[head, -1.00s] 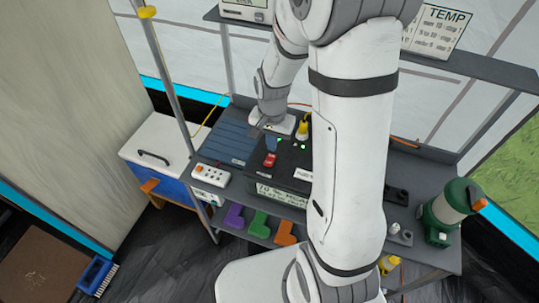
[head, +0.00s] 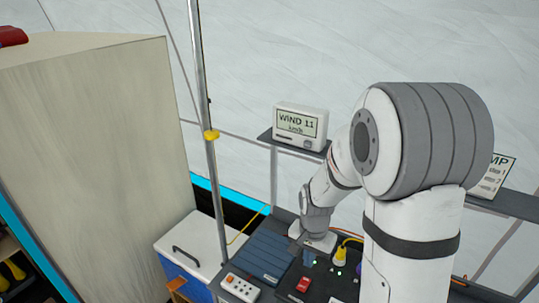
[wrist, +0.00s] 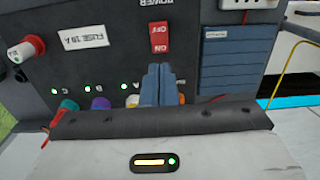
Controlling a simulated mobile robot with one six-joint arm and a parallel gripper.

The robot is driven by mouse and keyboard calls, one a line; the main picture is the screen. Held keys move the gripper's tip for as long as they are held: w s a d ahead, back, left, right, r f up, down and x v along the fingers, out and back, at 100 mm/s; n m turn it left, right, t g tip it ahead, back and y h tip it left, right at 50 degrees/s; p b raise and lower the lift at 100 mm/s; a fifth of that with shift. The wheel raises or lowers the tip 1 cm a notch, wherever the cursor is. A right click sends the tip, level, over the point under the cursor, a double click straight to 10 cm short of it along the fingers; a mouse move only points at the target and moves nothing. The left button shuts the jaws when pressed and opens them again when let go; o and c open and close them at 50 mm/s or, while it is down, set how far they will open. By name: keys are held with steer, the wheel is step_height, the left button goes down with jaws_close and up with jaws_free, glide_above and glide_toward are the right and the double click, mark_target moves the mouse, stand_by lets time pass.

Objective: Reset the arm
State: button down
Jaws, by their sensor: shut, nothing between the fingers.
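My gripper (wrist: 157,84) is shut and empty, its two blue fingers pressed together in the wrist view. It is over the black power box (wrist: 100,55), just in front of the red power switch (wrist: 160,37); I cannot tell whether the tips touch it. In the head view my gripper (head: 309,258) hangs low beside the red switch (head: 303,284). My white and grey arm reaches down to it from the right and hides part of the shelf and box.
Coloured plugs and green lights line the box, with a yellow plug (head: 341,253) on its top.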

steer(key=s+r+n+t, duration=0.3)
steer(key=s+r+n, duration=0.4)
steer(key=s+r, duration=0.7)
steer(key=v, duration=0.3)
steer(key=shift+r, duration=0.25)
